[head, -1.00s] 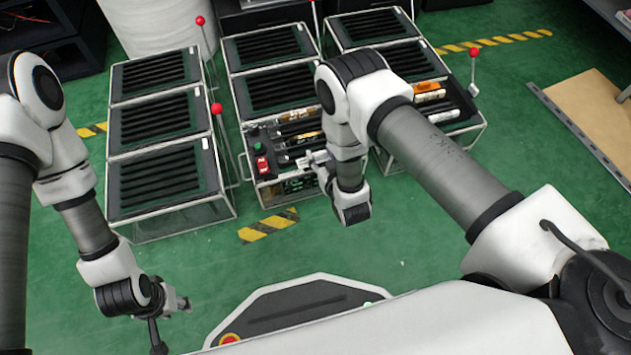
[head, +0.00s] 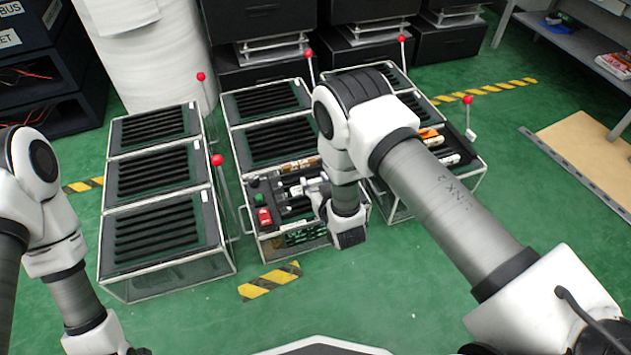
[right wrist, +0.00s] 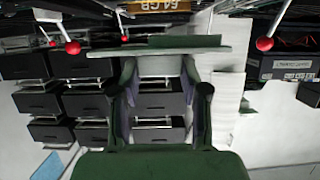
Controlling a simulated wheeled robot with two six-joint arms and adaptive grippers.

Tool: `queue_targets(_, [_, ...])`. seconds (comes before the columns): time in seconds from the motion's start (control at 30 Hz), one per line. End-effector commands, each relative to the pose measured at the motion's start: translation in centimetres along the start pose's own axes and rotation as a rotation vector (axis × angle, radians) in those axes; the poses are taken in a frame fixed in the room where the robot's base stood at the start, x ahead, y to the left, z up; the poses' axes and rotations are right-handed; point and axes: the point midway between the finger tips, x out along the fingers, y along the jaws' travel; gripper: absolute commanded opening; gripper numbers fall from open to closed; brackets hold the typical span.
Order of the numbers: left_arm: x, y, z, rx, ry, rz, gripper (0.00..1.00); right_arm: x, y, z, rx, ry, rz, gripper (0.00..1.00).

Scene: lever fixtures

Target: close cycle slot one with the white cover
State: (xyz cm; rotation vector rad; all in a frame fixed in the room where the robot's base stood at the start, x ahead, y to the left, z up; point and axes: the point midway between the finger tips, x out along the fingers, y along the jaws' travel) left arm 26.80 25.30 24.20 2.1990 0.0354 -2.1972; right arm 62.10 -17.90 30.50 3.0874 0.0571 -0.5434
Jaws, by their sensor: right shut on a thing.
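My right gripper (head: 311,187) is over the front section of the middle rack (head: 285,246), beside its red button (head: 264,216). It is shut on a pale thing, seemingly the white cover (right wrist: 160,66), which shows between the fingers in the right wrist view. The hand and arm hide part of the slots, so I cannot tell whether the piece touches one.
A left rack (head: 160,235) with black slotted tops and a right rack (head: 478,168) flank the middle one. Red-knobbed levers (head: 217,160) rise beside the racks. Black boxes (head: 262,60) stand behind. The green floor in front is clear.

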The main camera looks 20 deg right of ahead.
Motion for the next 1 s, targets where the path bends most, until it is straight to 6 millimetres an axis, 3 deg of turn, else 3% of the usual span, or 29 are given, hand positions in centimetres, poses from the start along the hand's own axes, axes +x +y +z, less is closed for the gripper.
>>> queue_targets(0.2, [2.2, 0.0, 0.0, 0.0, 0.0, 0.0, 0.4, 1.1, 0.0, 2.9, 0.001, 0.0, 0.0, 0.27])
queue_targets(0.4, [3.2, -0.1, -0.1, -0.002, 0.001, 0.0, 0.4, 1.6, 0.0, 4.4, 0.0, 0.0, 0.0, 0.27])
queue_targets(1.0, [3.1, -0.1, -0.1, -0.003, 0.002, 0.0, 0.4, 1.6, 0.0, 4.5, 0.0, 0.0, 0.0, 0.27])
